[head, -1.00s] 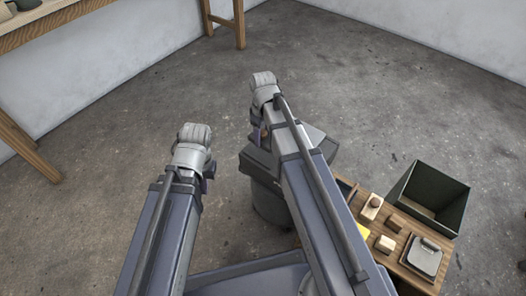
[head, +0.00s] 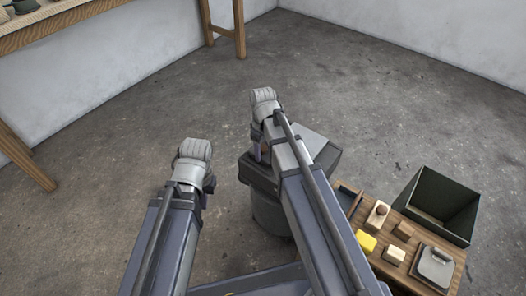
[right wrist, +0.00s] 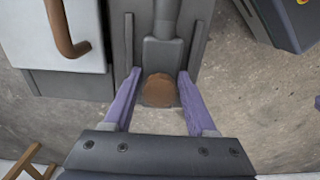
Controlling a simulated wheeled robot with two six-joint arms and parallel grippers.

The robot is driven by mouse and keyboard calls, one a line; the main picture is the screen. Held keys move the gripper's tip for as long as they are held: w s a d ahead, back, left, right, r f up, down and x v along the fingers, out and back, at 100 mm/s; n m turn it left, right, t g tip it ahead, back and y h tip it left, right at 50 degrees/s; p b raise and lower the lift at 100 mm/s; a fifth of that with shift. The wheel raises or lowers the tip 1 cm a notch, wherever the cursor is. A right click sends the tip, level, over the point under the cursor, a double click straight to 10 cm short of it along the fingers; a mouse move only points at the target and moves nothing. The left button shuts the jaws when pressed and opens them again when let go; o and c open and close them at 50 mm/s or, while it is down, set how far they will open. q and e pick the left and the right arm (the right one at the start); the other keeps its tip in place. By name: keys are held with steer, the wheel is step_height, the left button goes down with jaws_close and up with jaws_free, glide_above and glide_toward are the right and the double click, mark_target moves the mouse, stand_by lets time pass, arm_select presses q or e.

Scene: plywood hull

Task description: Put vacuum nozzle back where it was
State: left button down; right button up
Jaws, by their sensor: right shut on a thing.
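In the right wrist view, my right gripper (right wrist: 159,76) has its two purple fingers on either side of a dark grey piece (right wrist: 161,54) with a narrow neck and a wider brown-ended base. I take this piece for the vacuum nozzle. The fingers are shut on it, and it stands in front of a dark grey panel. In the head view, my right gripper (head: 258,150) is mostly hidden behind its own wrist, beside a dark grey canister (head: 268,214). My left gripper (head: 207,192) is mostly hidden behind its wrist, so its jaws are unclear.
A low wooden table (head: 410,235) at the right holds small blocks, a yellow piece (head: 366,242) and a grey square item (head: 433,266). A dark green open box (head: 456,222) stands beside it. A white panel with a brown handle (right wrist: 62,25) is close by. Floor ahead is clear.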

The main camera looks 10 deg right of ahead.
mark_target(263, 147)
steer(key=shift+f, duration=0.25)
steer(key=o, duration=1.2)
steer(key=shift+r, duration=0.1)
step_height(263, 147, up, 12)
steer(key=p, duration=1.2)
steer(key=shift+r, duration=0.2)
